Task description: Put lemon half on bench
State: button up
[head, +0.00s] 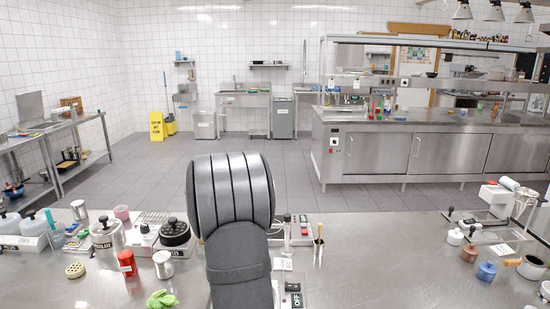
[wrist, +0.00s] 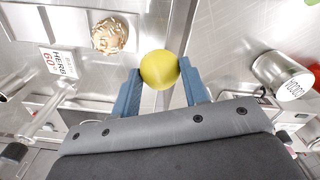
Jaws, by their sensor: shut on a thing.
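My gripper (wrist: 160,92) shows in the wrist view with two blue fingers shut on the yellow lemon half (wrist: 159,69). The lemon half sits between the fingertips, with its rounded yellow side in sight. The steel bench (head: 380,262) runs across the front of the head view, and a steel surface (wrist: 220,35) lies beyond the lemon in the wrist view. I cannot tell the height of the lemon above it. In the head view my dark arm blocks the middle, and neither the gripper nor the lemon half shows.
The wrist view shows a tan lumpy item (wrist: 110,36) and a cocoa tin (wrist: 283,75). Bench right of centre is fairly clear.

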jog(key=d+f+m, duration=0.1)
jog(key=d+m, duration=0.1)
jog(key=d, duration=0.3)
jog(key=d+f+m, duration=0.1)
jog(key=d+m, duration=0.2)
jog(key=d, duration=0.2)
jog(key=d+f+m, duration=0.1)
jog(key=d+m, duration=0.2)
jog(key=d, duration=0.2)
jog(key=shift+w+f, duration=0.15)
jog(key=shift+w, duration=0.25)
notch_tip(320, 180, up, 12)
jog(key=w+a+r+n, duration=0.1)
jog(key=w+a, duration=0.3)
jog(key=a, duration=0.5)
jog(key=w+a, duration=0.3)
jog(key=a, duration=0.5)
jog(key=n, duration=0.2)
send_over(100, 277)
jog(key=f, duration=0.2)
notch_tip(100, 277, down, 14)
jog(key=shift+s+f, duration=0.1)
jog(key=shift+f, duration=0.05)
jog(key=shift+f, duration=0.1)
jog(key=o, duration=1)
jog(key=shift+c, duration=0.2)
